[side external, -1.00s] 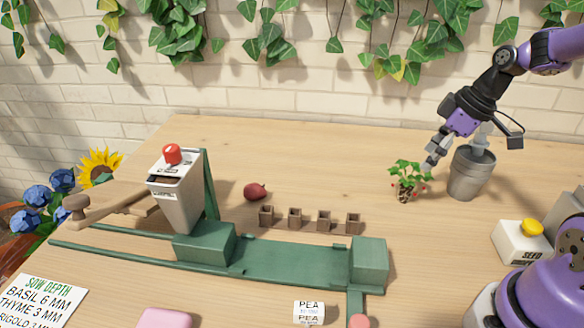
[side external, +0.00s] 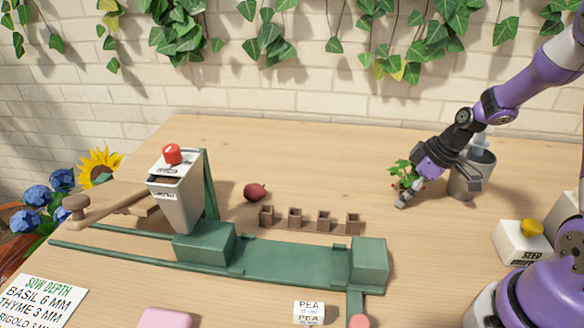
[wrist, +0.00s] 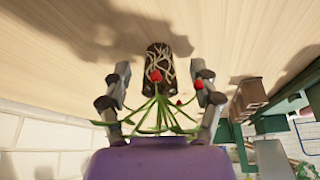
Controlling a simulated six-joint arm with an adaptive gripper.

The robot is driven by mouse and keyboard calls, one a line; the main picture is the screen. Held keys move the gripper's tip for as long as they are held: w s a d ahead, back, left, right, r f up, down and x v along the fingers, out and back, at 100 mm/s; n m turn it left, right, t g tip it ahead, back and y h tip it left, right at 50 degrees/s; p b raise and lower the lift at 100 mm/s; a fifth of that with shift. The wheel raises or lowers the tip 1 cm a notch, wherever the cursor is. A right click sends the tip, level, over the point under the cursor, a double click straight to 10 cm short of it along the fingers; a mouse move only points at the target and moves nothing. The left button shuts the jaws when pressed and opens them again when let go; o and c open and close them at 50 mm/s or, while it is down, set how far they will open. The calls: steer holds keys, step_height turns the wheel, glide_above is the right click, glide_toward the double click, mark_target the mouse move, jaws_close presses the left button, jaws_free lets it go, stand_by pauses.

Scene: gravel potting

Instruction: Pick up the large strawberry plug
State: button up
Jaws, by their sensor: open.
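The large strawberry plug (wrist: 159,66) shows in the wrist view as a dark root plug laced with pale roots, with green leaves and red berries, between the two fingers of my gripper (wrist: 160,82). The fingers stand apart on either side of it, with gaps visible. In the side external view the plug's leaves (side external: 401,168) show beside my gripper (side external: 404,194), which is low over the table. The plug's root part is mostly hidden there by my gripper.
A grey pot (side external: 478,176) stands just behind and right of my gripper. Several small brown pots (side external: 295,218) stand in a row behind the green sowing frame (side external: 290,262). A red round object (side external: 255,192) lies nearby. A seed box (side external: 522,243) is at right.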

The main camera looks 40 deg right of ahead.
jaws_close()
steer(key=shift+r, duration=0.15)
